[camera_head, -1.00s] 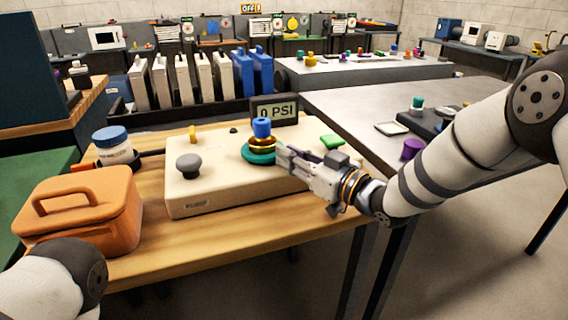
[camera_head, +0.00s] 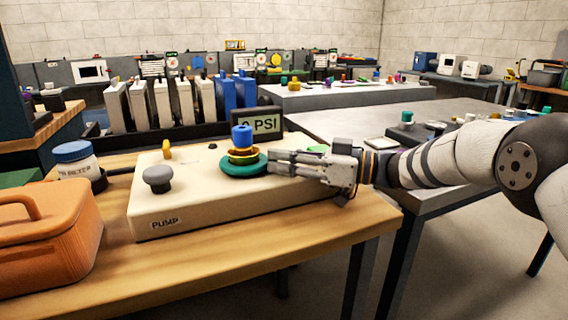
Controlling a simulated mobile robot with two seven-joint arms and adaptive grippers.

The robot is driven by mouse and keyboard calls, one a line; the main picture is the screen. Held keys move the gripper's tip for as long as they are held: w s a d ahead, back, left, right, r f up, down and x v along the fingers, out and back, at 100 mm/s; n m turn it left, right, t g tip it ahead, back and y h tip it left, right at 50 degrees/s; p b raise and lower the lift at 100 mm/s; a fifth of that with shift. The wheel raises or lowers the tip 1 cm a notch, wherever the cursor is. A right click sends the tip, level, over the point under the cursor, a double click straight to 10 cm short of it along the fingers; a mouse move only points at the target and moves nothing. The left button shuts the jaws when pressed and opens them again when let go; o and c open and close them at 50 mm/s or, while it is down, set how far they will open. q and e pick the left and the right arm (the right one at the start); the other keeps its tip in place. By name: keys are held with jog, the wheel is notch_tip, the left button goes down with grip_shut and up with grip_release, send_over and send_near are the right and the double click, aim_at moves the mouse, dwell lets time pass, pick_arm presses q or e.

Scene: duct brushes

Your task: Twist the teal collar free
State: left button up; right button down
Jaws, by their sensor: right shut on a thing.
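The teal collar (camera_head: 238,168) is a flat ring on top of the cream pump box (camera_head: 180,213). The collar looks flat and seated around the stack. My left gripper is out of view.
A grey knob (camera_head: 158,178) and a yellow peg (camera_head: 167,150) stand on the pump box. A display (camera_head: 265,123) reading 0 PSI stands behind. An orange case (camera_head: 45,250) and a blue-lidded jar (camera_head: 77,162) are at left. The wooden bench front (camera_head: 270,235) is clear.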

jog(key=c, duration=1.5)
grip_release()
jog(key=shift+a, duration=0.1)
jog(key=shift+c, duration=0.2)
notch_tip(320, 180, up, 10)
jog(key=shift+c, duration=0.5)
